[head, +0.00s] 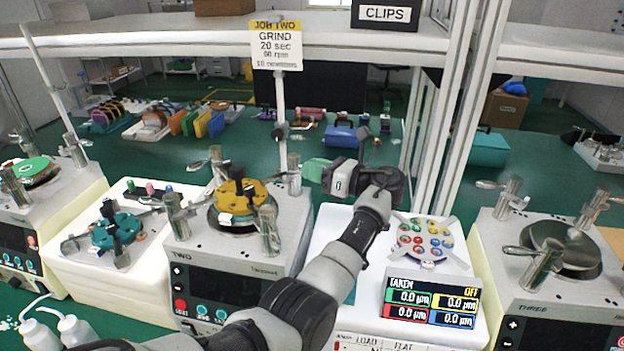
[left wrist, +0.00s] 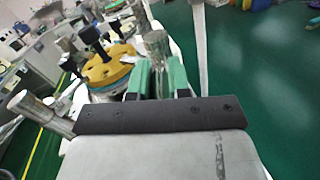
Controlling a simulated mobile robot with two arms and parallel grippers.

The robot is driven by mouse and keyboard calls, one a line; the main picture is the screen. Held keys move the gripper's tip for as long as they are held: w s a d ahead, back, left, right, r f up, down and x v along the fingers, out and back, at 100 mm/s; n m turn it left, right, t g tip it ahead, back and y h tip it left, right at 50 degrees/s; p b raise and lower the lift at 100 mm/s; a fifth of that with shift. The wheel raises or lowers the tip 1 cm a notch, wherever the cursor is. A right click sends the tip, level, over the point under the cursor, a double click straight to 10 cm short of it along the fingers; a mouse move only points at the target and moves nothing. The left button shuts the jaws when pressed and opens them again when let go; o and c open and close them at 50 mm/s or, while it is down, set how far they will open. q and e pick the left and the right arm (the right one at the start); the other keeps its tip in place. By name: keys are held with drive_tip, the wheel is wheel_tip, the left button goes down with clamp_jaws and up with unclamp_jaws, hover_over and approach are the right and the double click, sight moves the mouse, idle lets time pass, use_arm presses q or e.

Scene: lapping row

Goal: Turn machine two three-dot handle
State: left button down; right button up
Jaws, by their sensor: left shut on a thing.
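Machine two (head: 215,262) stands left of centre in the head view, labelled TWO. It carries an orange-yellow disc (head: 238,192) with black knobs, ringed by several metal posts with levers. My left gripper (head: 314,170) is at the machine's back right, beside a metal post (head: 294,176). In the left wrist view, my left gripper's green fingers (left wrist: 158,82) are shut on either side of a metal handle post (left wrist: 156,48). The yellow disc (left wrist: 108,68) lies just left of it. Dot marks on the handles are too small to make out. My right gripper is not in view.
Machine three (head: 560,285) stands at the right. Between the machines are a white unit with coloured pieces (head: 425,240) and a readout panel (head: 432,302). A teal fixture (head: 116,230) sits left of machine two.

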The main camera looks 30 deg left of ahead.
use_arm(q)
drive_tip(key=shift+w+a+f+n+g+b, duration=0.15)
drive_tip(key=shift+n+g+b, duration=0.2)
drive_tip(key=shift+g+b, duration=0.25)
drive_tip(key=shift+w+d+n+g+b, duration=0.15)
drive_tip(key=shift+n+g+b, duration=0.2)
drive_tip(key=shift+g, duration=0.35)
drive_tip(key=shift+a, duration=0.1)
drive_tip(key=c, duration=1.1)
unclamp_jaws()
drive_tip(key=d+b, duration=0.1)
drive_tip(key=d, duration=0.1)
drive_tip(key=d+b, duration=0.2)
drive_tip(key=d, duration=0.1)
drive_tip(key=w+d+b, duration=0.1)
drive_tip(key=d+b, duration=0.1)
drive_tip(key=shift+d, duration=0.15)
